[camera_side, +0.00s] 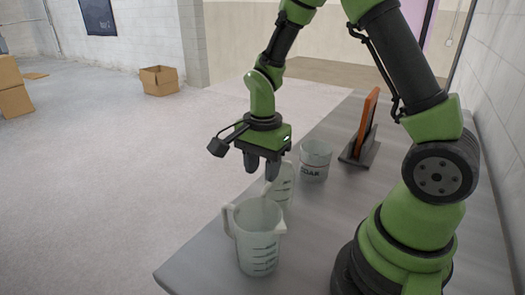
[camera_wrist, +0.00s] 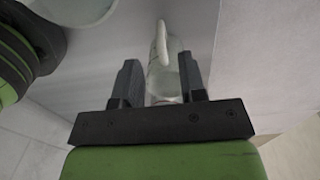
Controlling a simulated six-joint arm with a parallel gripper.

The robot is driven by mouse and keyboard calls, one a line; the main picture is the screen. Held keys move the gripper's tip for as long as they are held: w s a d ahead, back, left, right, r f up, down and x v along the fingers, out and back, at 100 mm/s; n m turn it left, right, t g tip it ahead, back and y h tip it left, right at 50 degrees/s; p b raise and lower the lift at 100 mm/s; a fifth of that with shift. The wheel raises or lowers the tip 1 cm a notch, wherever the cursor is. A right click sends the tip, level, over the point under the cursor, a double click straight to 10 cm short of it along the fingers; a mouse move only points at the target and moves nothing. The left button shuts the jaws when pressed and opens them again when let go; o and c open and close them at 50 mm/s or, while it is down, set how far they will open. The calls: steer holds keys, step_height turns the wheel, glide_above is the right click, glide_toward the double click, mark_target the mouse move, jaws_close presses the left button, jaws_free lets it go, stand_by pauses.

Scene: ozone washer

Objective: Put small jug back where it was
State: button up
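The small jug (camera_side: 284,186), clear with dark measuring marks, stands upright on the grey bench behind the larger jug, which partly hides it. My gripper (camera_side: 262,172) points down just above the small jug's rim and handle side. In the wrist view, the small jug (camera_wrist: 164,82) shows between and beyond the two fingers, its pale handle pointing up in the picture. My fingers (camera_wrist: 160,78) are spread apart and I see no clear grip on the jug. The larger clear jug (camera_side: 257,245) stands nearest the side camera, with its handle to the left.
A clear container marked SOAK (camera_side: 315,160) stands behind the small jug. An orange panel on a dark stand (camera_side: 367,130) is farther back. The bench's left edge is close to the jugs. A round pale vessel (camera_wrist: 72,8) shows at the wrist view's top left.

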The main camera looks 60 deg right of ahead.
steer(key=s+a+r+n+t, duration=0.1)
steer(key=s+r+n+t, duration=0.15)
steer(key=r, duration=0.45)
steer(key=s+a+r+n+t, duration=0.1)
steer(key=s+a+r+n, duration=0.1)
steer(key=r+n, duration=0.35)
steer(key=s+a+r+n+t+y, duration=0.1)
steer(key=s+a+r+n+t, duration=0.1)
steer(key=s+r+n, duration=0.4)
steer(key=shift+s+a+t+y, duration=0.4)
steer(key=shift+s+t, duration=0.45)
steer(key=shift+s, duration=0.25)
